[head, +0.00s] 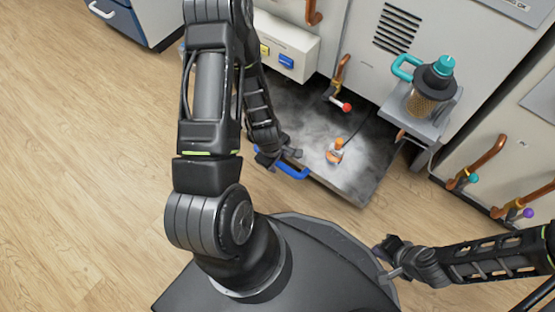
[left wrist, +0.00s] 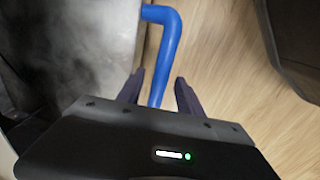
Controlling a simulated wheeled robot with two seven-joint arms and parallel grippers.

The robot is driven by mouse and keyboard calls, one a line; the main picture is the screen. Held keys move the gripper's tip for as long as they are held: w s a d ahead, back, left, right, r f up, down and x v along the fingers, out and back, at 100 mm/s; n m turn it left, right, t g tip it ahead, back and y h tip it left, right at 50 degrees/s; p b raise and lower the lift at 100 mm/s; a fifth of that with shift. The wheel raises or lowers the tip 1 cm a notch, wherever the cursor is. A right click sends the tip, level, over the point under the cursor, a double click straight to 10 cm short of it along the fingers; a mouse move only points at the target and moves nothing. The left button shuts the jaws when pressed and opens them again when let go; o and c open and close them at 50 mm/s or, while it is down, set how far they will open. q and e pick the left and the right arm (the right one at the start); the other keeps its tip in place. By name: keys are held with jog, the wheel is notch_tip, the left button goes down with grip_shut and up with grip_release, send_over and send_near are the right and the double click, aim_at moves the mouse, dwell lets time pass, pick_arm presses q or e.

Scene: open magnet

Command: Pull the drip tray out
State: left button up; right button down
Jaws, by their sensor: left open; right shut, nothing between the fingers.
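The drip tray (head: 365,172) is a flat, smoky grey metal tray at the foot of the pale machine. A blue bar handle (head: 292,171) is on its front edge. My left gripper (head: 279,158) is at the handle's left part, partly covering it. In the left wrist view the blue handle (left wrist: 168,50) runs between the two open fingers of my left gripper (left wrist: 158,92). I cannot tell whether either finger touches it. The tray surface (left wrist: 85,45) lies to the left there. My right gripper (head: 389,262) is shut and empty, well away from the tray, near my base.
A small orange-and-white object (head: 335,150) stands on the tray with a dark cord by it. A red-knobbed lever (head: 346,107) hangs above. A teal-handled jar (head: 432,90) sits on a grey shelf (head: 420,127) to the right. Wood floor (head: 90,170) is clear at left.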

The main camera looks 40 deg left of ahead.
pick_arm(q)
notch_tip(320, 180, up, 7)
jog(key=s+p, duration=0.1)
jog(key=p, duration=0.2)
jog(key=shift+s, duration=0.2)
pick_arm(e)
jog(key=r, duration=0.3)
jog(key=shift+s+r, duration=0.3)
jog(key=shift+r, duration=0.1)
pick_arm(q)
jog(key=shift+r, duration=0.1)
